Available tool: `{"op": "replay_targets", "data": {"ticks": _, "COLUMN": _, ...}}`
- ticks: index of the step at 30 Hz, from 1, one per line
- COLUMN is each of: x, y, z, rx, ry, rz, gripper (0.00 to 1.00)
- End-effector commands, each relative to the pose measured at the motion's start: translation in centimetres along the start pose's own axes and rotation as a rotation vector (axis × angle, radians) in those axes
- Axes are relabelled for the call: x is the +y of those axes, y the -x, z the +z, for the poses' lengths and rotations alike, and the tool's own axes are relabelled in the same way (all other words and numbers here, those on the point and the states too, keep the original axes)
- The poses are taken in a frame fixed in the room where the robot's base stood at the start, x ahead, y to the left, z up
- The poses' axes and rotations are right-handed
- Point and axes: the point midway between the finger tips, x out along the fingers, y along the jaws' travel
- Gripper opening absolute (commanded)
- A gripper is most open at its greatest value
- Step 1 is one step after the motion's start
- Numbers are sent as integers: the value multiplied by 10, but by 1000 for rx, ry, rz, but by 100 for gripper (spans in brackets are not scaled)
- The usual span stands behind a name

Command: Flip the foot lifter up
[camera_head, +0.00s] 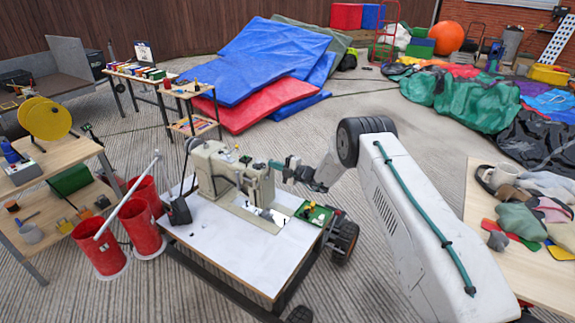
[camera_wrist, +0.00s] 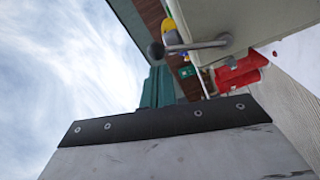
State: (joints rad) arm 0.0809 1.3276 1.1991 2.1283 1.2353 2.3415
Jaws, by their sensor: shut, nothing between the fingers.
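The beige sewing machine (camera_head: 222,172) stands on a white-topped table. In the wrist view its pale body (camera_wrist: 232,20) fills the upper right. The foot lifter (camera_wrist: 193,46) appears there as a thin metal lever, joined to the machine at its right end, with a dark round knob at its left end. My gripper (camera_wrist: 157,74) has its teal fingers together and empty. Its tips are close to the knob in the picture; I cannot tell whether they touch. In the head view my gripper (camera_head: 280,167) is at the machine's right end, and the lifter is too small to make out.
The table (camera_head: 235,245) has bare room in front of the machine. A green board with small parts (camera_head: 314,213) lies at its right edge. Red buckets (camera_head: 140,228) stand to the left. A wooden bench with cloths (camera_head: 500,255) is at the right.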

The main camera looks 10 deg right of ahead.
Motion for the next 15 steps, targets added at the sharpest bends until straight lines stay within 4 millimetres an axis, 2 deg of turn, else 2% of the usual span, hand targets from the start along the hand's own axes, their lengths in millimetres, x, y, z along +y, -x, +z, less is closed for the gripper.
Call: {"op": "replay_targets", "data": {"ticks": 15, "x": -2, "y": -7, "z": -4, "rx": 9, "ry": 1, "rz": -3, "gripper": 0}}
